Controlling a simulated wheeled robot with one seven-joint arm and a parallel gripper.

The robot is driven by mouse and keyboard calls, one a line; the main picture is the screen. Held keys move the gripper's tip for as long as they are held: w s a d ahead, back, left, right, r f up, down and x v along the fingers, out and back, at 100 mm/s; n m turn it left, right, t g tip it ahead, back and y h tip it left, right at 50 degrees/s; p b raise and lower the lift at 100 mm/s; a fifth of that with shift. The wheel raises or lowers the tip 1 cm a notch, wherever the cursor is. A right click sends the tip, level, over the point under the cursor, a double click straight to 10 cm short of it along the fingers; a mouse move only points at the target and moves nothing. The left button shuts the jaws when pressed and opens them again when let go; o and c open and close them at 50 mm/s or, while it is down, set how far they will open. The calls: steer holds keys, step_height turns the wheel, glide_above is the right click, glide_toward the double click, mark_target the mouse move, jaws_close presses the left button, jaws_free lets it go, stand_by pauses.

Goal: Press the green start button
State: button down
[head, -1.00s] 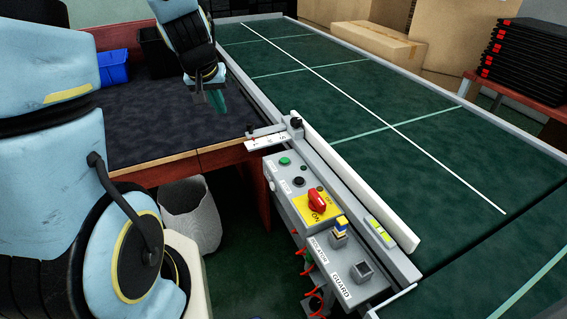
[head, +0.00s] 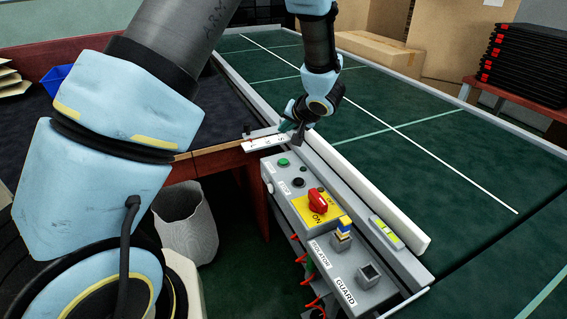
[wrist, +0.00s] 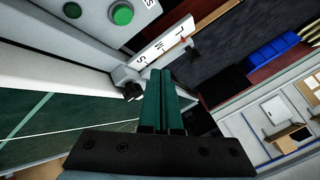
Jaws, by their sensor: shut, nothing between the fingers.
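The green start button (head: 283,162) is at the far end of the grey control panel (head: 277,174) beside the conveyor. It also shows at the top of the wrist view (wrist: 122,14), apart from the fingers. My gripper (head: 284,127) is above the conveyor's near edge, just beyond the button in the head view. Its two green fingers (wrist: 164,74) are shut together and empty in the wrist view, with their tips near a white lettered strip. The fingers are partly hidden and small in the head view.
A black button (head: 299,182), a red isolator switch (head: 317,202) and a guard box (head: 368,275) share the panel. The white lettered strip (head: 262,144) juts out by the green button. A white rail (head: 367,193) runs along the green belt (head: 430,170).

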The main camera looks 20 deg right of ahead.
steer(key=b, duration=1)
glide_above(285, 163)
step_height(285, 163, down, 7)
steer(key=shift+r, duration=0.1)
steer(key=shift+f, duration=1)
steer(key=shift+f+p, duration=0.35)
steer(key=shift+f, duration=0.5)
stand_by(1.7)
steer(key=shift+r, duration=0.1)
steer(key=shift+r+p, duration=0.8)
steer(key=shift+p, duration=0.65)
step_height(285, 163, up, 5)
steer(key=p, duration=0.6)
steer(key=shift+p, duration=0.3)
steer(key=shift+w+a, duration=0.1)
